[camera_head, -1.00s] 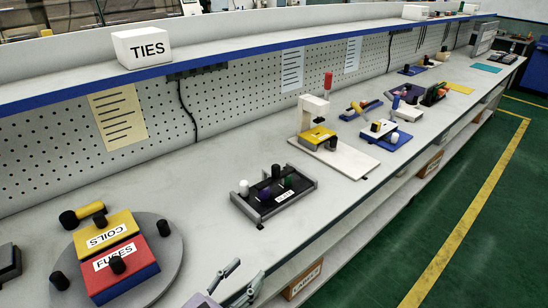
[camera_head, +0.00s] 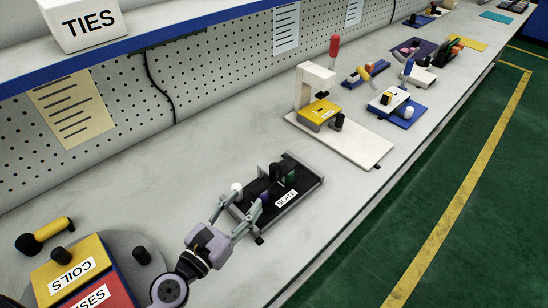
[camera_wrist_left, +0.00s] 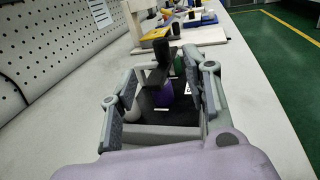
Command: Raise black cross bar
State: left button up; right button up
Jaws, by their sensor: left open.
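The slate fixture (camera_head: 309,184) is a black tray with grey side rails on the bench, in the middle of the head view. A black cross bar piece (camera_head: 276,170) stands in it near a white knob (camera_head: 237,188), a purple knob (camera_head: 264,197) and a green knob (camera_head: 291,176). My left gripper (camera_head: 245,204) is open at the fixture's near end. My right gripper is out of view.
A round grey turntable (camera_head: 128,242) with yellow and red blocks is at the lower left. The bench between fixture and pegboard is clear. The bench's front edge lies to the right.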

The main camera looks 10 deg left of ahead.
pick_arm(q)
jog(key=p, duration=0.2)
send_near(272, 169)
jog(key=x, duration=1)
jog(key=shift+w+d, duration=0.1)
jog(key=shift+w, duration=0.1)
jog(key=shift+w+d, duration=0.1)
jog(key=shift+w, duration=0.4)
jog(key=c, duration=0.5)
grip_shut()
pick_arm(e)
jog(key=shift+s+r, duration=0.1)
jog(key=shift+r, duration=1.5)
